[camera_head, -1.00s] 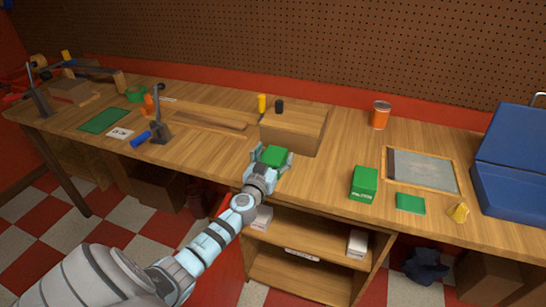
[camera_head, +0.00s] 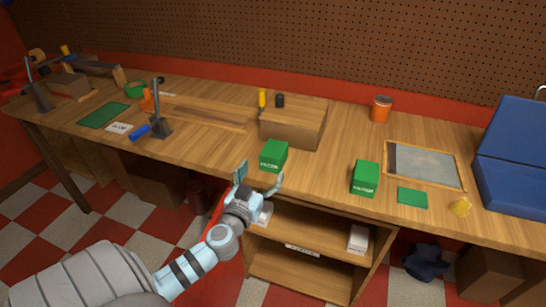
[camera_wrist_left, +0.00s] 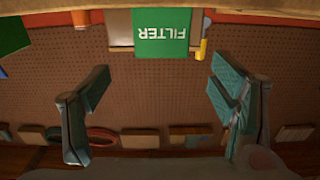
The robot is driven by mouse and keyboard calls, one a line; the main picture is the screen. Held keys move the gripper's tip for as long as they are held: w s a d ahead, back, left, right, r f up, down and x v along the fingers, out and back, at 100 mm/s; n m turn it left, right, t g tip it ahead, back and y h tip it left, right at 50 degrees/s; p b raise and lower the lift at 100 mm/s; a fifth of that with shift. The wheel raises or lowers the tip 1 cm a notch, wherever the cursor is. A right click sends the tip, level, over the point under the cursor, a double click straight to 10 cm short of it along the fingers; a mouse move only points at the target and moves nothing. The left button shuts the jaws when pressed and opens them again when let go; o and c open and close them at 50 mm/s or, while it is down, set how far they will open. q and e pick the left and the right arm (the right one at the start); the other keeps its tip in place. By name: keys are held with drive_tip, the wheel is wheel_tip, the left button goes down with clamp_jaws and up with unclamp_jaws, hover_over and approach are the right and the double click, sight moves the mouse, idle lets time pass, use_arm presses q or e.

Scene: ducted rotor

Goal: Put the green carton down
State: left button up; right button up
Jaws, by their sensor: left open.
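A green carton (camera_head: 274,156) stands upright on the wooden bench, in front of a wooden block. In the left wrist view the carton (camera_wrist_left: 161,33) shows the word FILTER upside down, between and beyond the fingers. My left gripper (camera_head: 260,180) is open and empty, just in front of the carton at the bench's front edge, and apart from it. Both fingers of the left gripper (camera_wrist_left: 160,95) show wide apart in the wrist view. A second green carton (camera_head: 365,177) stands further right on the bench. My right gripper is not in view.
The wooden block (camera_head: 293,124) behind the carton bears a yellow and a black item. A framed grey panel (camera_head: 424,165), a flat green piece (camera_head: 412,197), an orange can (camera_head: 381,109) and a blue case (camera_head: 510,150) are to the right. Bare bench lies between the two cartons.

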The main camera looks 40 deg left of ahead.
use_arm(q)
drive_tip(key=x, duration=1.1)
drive_tip(key=shift+w+a+f, duration=0.1)
drive_tip(key=shift+w+f, duration=0.1)
drive_tip(key=shift+w, duration=0.05)
drive_tip(key=shift+s+r, duration=0.1)
drive_tip(key=c, duration=1.5)
wheel_tip(320, 180, up, 12)
drive_tip(key=p, duration=0.9)
wheel_tip(320, 180, up, 8)
drive_tip(key=p, duration=0.3)
hover_over(275, 148)
